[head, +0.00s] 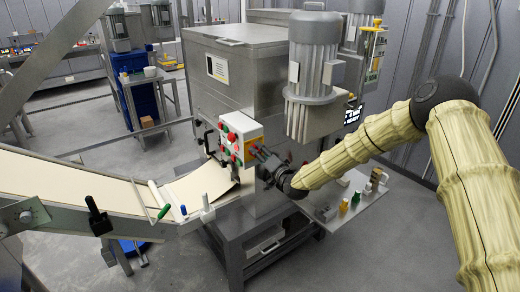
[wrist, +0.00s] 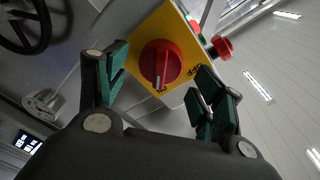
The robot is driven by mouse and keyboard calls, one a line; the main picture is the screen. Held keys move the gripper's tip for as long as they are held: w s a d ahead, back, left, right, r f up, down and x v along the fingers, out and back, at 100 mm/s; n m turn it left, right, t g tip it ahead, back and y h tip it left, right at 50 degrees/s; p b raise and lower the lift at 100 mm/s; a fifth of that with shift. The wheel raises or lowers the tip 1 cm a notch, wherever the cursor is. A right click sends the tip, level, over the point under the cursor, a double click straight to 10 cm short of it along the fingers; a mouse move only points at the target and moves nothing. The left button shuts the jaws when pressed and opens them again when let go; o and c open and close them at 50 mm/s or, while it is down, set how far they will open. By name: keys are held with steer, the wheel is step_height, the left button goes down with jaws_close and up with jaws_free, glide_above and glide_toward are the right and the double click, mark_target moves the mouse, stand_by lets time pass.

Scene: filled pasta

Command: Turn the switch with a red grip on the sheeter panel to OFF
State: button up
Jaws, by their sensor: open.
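The switch with a red grip (wrist: 160,64) sits on a yellow plate (wrist: 144,33) in the wrist view. Its round red knob carries a pale mark near its lower edge.
A red push button (wrist: 221,47) stands out beside the yellow plate. A black handwheel (wrist: 25,25) is at the upper left of the wrist view. In the head view, a side shelf (head: 345,217) with small items lies below my arm, and a sloped conveyor (head: 75,190) runs to the left.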

steer(key=shift+x, duration=0.9)
steer(key=c, duration=1)
steer(key=shift+f+b, duration=0.2)
steer(key=shift+b, duration=0.1)
steer(key=n+y+b, duration=0.1)
steer(key=n+b, duration=0.8)
steer(key=b, duration=0.2)
steer(key=n+y+b, duration=0.1)
steer(key=n+b, duration=0.9)
steer(key=b, duration=0.2)
steer(key=shift+s+a+f, duration=0.1)
steer(key=shift+s+a, duration=0.05)
steer(key=shift+n+b, duration=0.3)
steer(key=shift+b, duration=0.05)
